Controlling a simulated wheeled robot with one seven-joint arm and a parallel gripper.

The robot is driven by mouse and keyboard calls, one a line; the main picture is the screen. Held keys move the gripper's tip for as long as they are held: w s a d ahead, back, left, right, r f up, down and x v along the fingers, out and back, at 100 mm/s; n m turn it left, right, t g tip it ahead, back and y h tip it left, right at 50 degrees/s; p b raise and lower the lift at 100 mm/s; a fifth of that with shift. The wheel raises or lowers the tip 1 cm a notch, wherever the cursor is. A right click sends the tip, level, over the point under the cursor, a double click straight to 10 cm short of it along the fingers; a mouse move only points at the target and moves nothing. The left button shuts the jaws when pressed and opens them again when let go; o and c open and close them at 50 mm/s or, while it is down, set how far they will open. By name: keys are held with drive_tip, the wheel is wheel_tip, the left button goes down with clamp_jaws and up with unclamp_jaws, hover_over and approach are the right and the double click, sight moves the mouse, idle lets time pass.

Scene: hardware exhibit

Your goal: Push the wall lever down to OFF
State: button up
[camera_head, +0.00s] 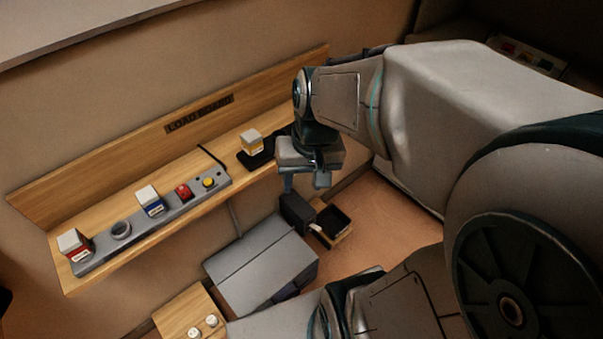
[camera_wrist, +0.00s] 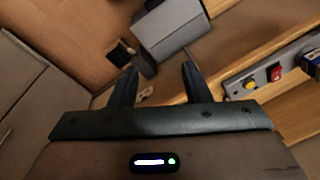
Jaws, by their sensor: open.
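No wall lever marked OFF can be clearly made out in either view. A dark block (camera_head: 296,213) with a small pale tip (camera_head: 315,229) beside it stands below the shelf; I cannot tell whether it is part of a lever. My gripper (camera_head: 305,181) is open and empty, pointing down off the shelf's right end. In the wrist view its two dark fingers (camera_wrist: 160,72) are spread apart, with the dark block (camera_wrist: 145,66) beyond them. A small pale thing (camera_wrist: 146,93) shows between the fingers, too small to identify.
A wooden wall shelf (camera_head: 165,229) carries a grey strip (camera_head: 95,259) with red and yellow buttons, several small boxes and a black pad. A grey cabinet (camera_head: 262,262) stands below. A black tray (camera_head: 333,221) lies beside the dark block. Floor shows right of the tray.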

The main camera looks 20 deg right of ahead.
drive_tip(key=w+d+f+m+g+y+b, duration=0.1)
drive_tip(key=w+d+f+m+y+b, duration=0.2)
drive_tip(key=f, duration=0.7)
drive_tip(key=w+d+f+m+g+y+b, duration=0.1)
drive_tip(key=w+f+m+y+b, duration=0.3)
drive_tip(key=f, duration=0.6)
drive_tip(key=m+t+h+b, duration=0.2)
drive_tip(key=m+t+b, duration=1.7)
drive_tip(key=m, duration=0.4)
approach(319, 230)
drive_tip(key=shift+g, duration=0.5)
drive_tip(key=b+x, duration=0.1)
drive_tip(key=x, duration=0.2)
drive_tip(key=b+x, duration=0.2)
drive_tip(key=x, duration=0.2)
drive_tip(key=b+x, duration=0.2)
drive_tip(key=x, duration=0.2)
drive_tip(key=shift+d+f, duration=0.15)
drive_tip(key=shift+d, duration=0.15)
clamp_jaws()
